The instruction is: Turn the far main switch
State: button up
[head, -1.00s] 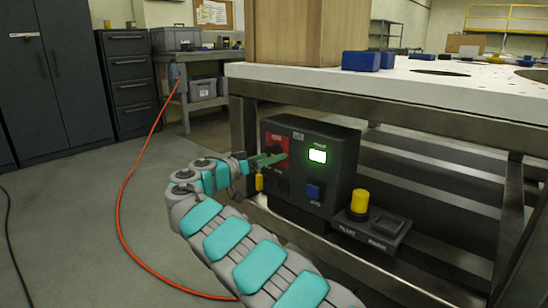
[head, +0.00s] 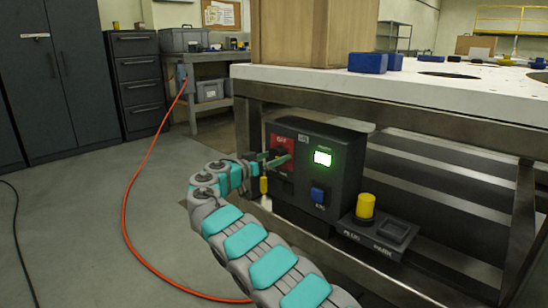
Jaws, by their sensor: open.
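The main switch (head: 288,145) is on the red panel at the box's upper left. My gripper (head: 277,160) is at that red panel, its green fingers reaching over the switch's lower part. The fingers are open; whether they touch the switch cannot be told. The knob is partly hidden by the fingers.
A yellow plug (head: 365,205) stands on a small dark holder right of the box. The white table (head: 450,93) overhangs the box on a metal frame. An orange cable (head: 131,215) lies on the open floor at left.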

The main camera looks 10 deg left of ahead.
jog(key=shift+w+d, duration=0.1)
jog(key=c, duration=1.3)
